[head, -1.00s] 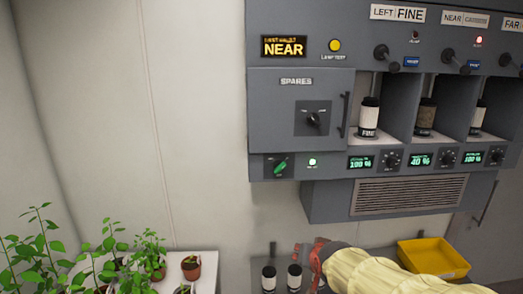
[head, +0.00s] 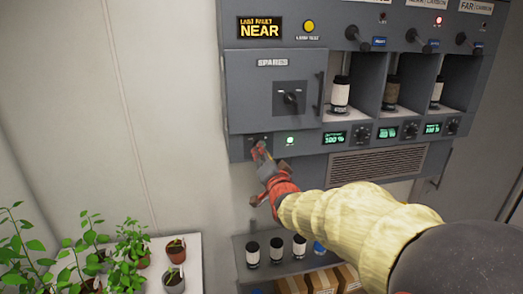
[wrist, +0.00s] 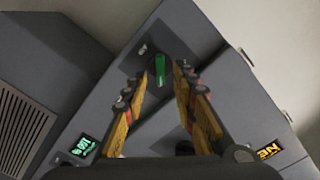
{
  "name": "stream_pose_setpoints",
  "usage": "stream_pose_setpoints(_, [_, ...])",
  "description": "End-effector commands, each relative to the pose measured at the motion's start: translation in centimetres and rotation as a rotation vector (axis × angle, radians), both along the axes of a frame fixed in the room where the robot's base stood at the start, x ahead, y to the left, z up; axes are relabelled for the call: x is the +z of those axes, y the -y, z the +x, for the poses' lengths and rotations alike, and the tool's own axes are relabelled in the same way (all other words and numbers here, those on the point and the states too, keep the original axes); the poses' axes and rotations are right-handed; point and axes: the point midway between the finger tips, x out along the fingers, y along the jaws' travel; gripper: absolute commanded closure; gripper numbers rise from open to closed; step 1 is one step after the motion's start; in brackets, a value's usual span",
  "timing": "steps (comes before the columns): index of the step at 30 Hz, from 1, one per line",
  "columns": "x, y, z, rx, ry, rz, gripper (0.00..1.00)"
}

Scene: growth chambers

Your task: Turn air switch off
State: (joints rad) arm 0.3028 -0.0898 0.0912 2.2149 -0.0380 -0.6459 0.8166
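The air switch is a green rotary handle (wrist: 160,68) on the lower left strip of the grey wall unit. In the wrist view it lies between my gripper's (wrist: 161,76) two fingertips, with a finger on each side and the fingers apart. I cannot tell whether either finger touches it. In the head view my red gripper (head: 261,152) reaches up to the strip and hides most of the switch. A green indicator lamp (head: 290,140) is lit just right of it.
The SPARES door (head: 292,98) with a black knob is above the switch. Digital displays (head: 335,138) and dials sit to the right, over a vent grille (head: 380,163). Below is a shelf (head: 262,276) with several bottles. Potted plants (head: 130,240) stand lower left.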

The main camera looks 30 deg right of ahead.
Motion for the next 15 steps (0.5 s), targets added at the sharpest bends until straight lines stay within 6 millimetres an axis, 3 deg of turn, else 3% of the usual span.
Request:
stream_pose_setpoints(6, [0.0, 0.6, 2.3, 0.000, 0.000, -0.001, 0.72])
stream_pose_setpoints(15, [0.0, 0.8, 3.0, 0.000, 0.000, -0.001, 0.72])
